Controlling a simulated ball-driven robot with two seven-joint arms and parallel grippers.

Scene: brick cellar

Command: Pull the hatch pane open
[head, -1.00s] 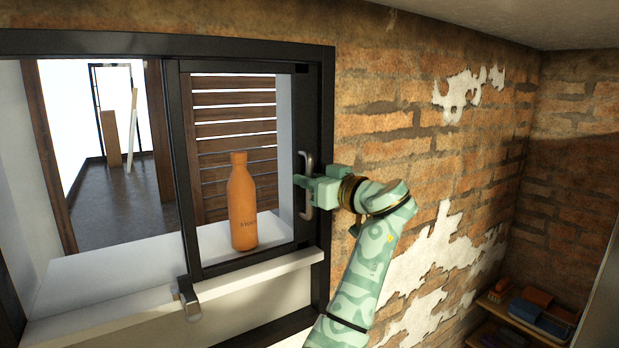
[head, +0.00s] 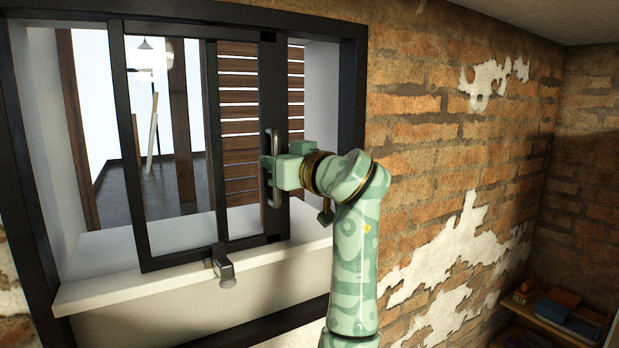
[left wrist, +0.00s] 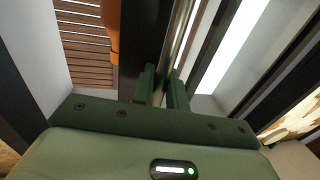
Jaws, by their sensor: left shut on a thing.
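The hatch pane (head: 125,150) is a dark-framed sliding glass pane in a black window frame (head: 352,120). It stands partly slid to the left, with a gap between its right edge and the frame. A metal bar handle (head: 273,197) is on its right stile. My left gripper (head: 268,168) is shut on this handle. The handle (left wrist: 180,40) runs between the fingers of my left gripper (left wrist: 163,88) in the left wrist view. My right gripper is not in view.
A metal catch (head: 223,268) sits at the pale sill (head: 110,288). The brick wall (head: 440,150) is close on the right. A low shelf (head: 540,322) holds several small boxes.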

